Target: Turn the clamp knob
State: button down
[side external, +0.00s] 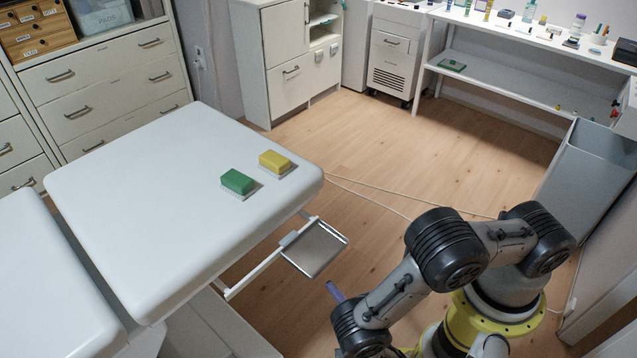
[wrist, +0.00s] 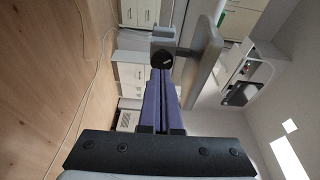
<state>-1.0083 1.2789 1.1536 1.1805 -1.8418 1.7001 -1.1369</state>
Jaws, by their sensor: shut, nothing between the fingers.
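The clamp knob (wrist: 163,59) is a small dark round knob on a grey clamp block, seen in the wrist view just beyond my fingertips. In the side view the clamp block (side external: 289,239) sits on the white side rail (side external: 255,272) of the couch, beside a metal tray; the knob itself is too small to make out there. My gripper (wrist: 161,72) has purple fingers pressed together with nothing between them, pointing at the knob. In the side view my gripper (side external: 335,291) is below and right of the tray, apart from the clamp.
The metal tray (side external: 316,249) sticks out from the rail near my gripper. The white couch (side external: 150,190) carries a green sponge-like block (side external: 238,181) and a yellow one (side external: 274,161). A grey bin (side external: 585,180) stands at the right. The wooden floor (side external: 400,150) between is mostly clear, with thin cables.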

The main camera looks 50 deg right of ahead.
jog(key=shift+w+a+r, duration=0.1)
jog(key=shift+w+r, duration=0.2)
jog(key=shift+w, duration=0.8)
jog(key=shift+w+a+r, duration=0.1)
jog(key=shift+w+r, duration=0.25)
jog(key=shift+w, duration=0.8)
jog(key=shift+w+r, duration=0.3)
jog(key=shift+w, duration=0.8)
jog(key=shift+d+f, duration=0.3)
jog(key=shift+d, duration=0.3)
jog(key=shift+a+f, duration=0.15)
jog(key=shift+f, duration=0.35)
jog(key=shift+f, duration=0.45)
